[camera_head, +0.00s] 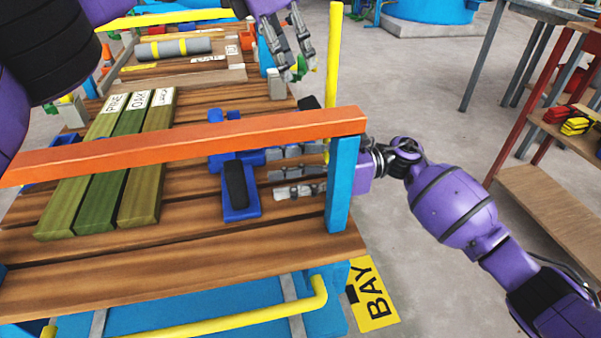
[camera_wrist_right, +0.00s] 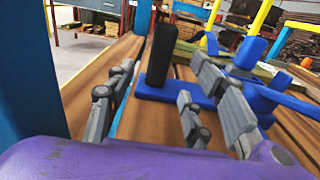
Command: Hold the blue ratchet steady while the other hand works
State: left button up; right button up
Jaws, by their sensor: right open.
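A blue piece with an upright black grip (camera_head: 240,206), which looks like the blue ratchet, sits on the slatted wooden bench top. In the right wrist view the blue piece (camera_wrist_right: 180,95) lies beyond and between my finger pads. My right gripper (camera_head: 272,173) reaches in from the right, under the orange bar, with its fingers open just right of the blue piece; I see no grip on it. The right gripper (camera_wrist_right: 160,85) also shows open in the wrist view.
An orange bar (camera_head: 180,148) on a blue post (camera_head: 340,185) crosses above the near bench. Labelled wooden boards (camera_head: 110,160) lie at left. More blue parts (camera_head: 235,140) sit behind the ratchet. A yellow post (camera_head: 334,60) stands at the bench's right side.

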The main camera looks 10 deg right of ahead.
aim_at(236, 185)
jog(key=a, duration=0.9)
grip_shut()
